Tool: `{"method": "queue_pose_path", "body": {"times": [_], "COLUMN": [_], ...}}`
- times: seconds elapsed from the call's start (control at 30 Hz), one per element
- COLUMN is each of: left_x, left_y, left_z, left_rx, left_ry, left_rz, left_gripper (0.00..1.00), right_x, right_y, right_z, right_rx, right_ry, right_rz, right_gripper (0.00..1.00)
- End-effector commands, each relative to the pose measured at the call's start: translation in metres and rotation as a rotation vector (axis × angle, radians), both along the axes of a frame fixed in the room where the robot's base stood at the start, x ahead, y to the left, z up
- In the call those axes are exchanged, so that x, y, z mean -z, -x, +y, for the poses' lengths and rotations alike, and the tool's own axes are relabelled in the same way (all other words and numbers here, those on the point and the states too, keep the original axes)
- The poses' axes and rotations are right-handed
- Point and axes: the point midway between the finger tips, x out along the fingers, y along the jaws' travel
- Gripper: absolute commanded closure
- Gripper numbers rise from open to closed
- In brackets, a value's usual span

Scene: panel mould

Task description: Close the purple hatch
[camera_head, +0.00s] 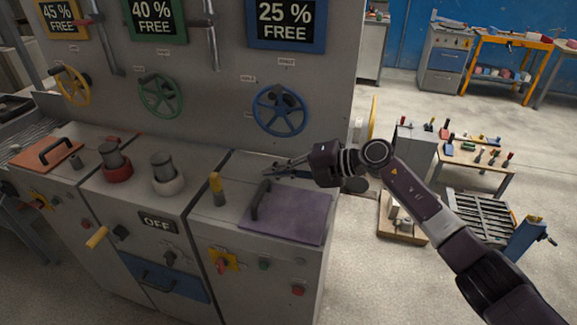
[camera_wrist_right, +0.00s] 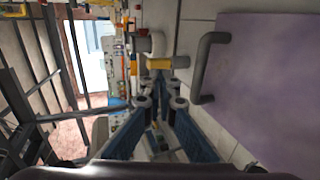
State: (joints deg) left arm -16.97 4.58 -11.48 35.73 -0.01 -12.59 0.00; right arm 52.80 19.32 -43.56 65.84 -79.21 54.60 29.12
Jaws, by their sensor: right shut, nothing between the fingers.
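The purple hatch (camera_head: 290,215) lies flat on the top of the right-hand grey cabinet, its dark bar handle (camera_head: 260,200) along its left side. In the right wrist view the hatch (camera_wrist_right: 265,85) fills the right side, with the grey handle (camera_wrist_right: 208,65) at its left edge. My right gripper (camera_head: 272,169) reaches in from the right, behind the hatch and above the cabinet top. It is shut and empty, apart from the handle. My left gripper is not in view.
A blue wheel (camera_head: 279,110) is on the upright panel behind my right gripper. Red and white knobs (camera_head: 167,175) and an orange hatch (camera_head: 46,152) are further left.

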Motion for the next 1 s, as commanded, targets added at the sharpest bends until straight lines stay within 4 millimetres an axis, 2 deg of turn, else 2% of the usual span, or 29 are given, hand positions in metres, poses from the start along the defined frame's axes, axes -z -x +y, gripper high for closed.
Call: {"method": "queue_pose_path", "body": {"times": [0.1,0.4,1.0], "left_x": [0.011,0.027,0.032], "left_y": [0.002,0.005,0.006], "left_z": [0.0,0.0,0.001], "left_rx": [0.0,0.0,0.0], "left_ry": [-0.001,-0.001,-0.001], "left_rz": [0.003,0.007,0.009], "left_gripper": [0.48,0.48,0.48], "right_x": [0.017,0.04,0.047], "right_y": [-0.003,-0.008,-0.009], "right_z": [0.011,0.026,0.03], "right_rx": [-0.001,0.0,-0.001], "right_ry": [-0.003,-0.004,-0.004], "right_rz": [0.0,-0.002,-0.001], "right_gripper": [1.0,1.0,1.0]}}
